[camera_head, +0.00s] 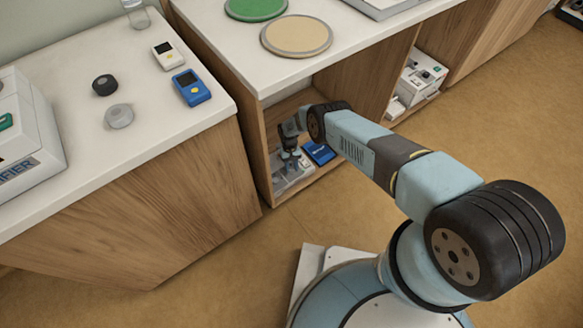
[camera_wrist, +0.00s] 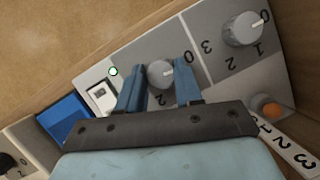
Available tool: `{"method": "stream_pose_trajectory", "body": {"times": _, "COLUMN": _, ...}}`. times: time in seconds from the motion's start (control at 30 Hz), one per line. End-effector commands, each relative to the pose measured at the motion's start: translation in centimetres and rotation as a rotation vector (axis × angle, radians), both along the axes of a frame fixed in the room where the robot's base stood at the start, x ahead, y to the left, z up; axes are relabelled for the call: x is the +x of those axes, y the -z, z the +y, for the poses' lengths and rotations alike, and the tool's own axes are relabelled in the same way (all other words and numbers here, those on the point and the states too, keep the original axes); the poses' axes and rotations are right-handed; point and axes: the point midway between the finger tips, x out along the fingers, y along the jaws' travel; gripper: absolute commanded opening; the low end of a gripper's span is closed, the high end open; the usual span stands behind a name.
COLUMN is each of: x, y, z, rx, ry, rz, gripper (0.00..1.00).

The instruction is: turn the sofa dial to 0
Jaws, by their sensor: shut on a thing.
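In the wrist view, a grey panel (camera_wrist: 218,66) carries a round grey dial (camera_wrist: 160,73) between my gripper's (camera_wrist: 160,80) blue fingers. The gripper is shut on this dial. A pale mark on the dial points roughly right, toward the printed 0; fingers hide part of its scale. A second grey dial (camera_wrist: 243,29) with numerals 0 to 3 sits to the right, clear of the fingers. No label reading sofa is legible, so I cannot tell which dial is named. In the head view, my gripper (camera_head: 290,160) reaches into the open cabinet niche, low over the panel (camera_head: 291,181).
A white switch (camera_wrist: 101,95), a green light (camera_wrist: 113,71), a blue object (camera_wrist: 65,117) and an orange button (camera_wrist: 266,106) lie close to the fingers. The niche's wooden sides (camera_head: 258,150) surround the arm's end. Several items stand on the white counter (camera_head: 150,100).

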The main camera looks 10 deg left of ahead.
Motion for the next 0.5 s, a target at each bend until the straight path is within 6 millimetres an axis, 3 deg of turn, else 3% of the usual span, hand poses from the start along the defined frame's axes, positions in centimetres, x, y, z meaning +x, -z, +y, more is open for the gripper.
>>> {"method": "stream_pose_trajectory", "body": {"times": 0.5, "x": 0.11, "y": -0.14, "z": 0.39, "rx": 0.005, "ry": -0.157, "rz": -0.004, "gripper": 0.05}}
